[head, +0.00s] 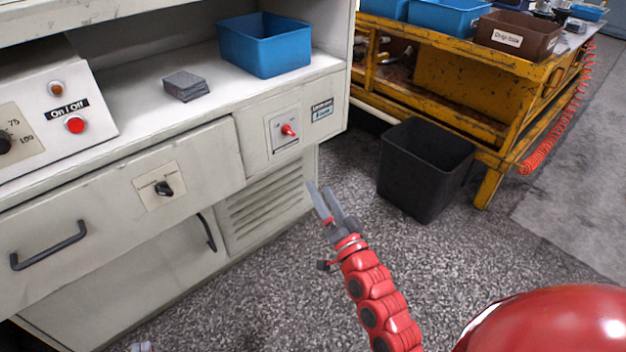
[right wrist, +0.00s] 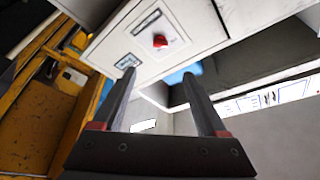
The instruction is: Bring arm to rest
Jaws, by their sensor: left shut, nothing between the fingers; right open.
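My right arm (head: 372,297) is red and reaches up from the lower middle of the head view. Its right gripper (head: 321,189) is open and empty, held in the air in front of the grey cabinet's right end. The right wrist view shows the two dark fingers of this gripper (right wrist: 160,73) spread apart with nothing between them. A red switch (right wrist: 160,40) on the cabinet panel lies beyond the fingertips, apart from them. Only a small grey tip of my left gripper (head: 143,347) shows at the bottom edge of the head view; it is shut and empty.
A black waste bin (head: 425,170) stands by the yellow workbench (head: 490,150). Open floor (head: 270,290) lies below.

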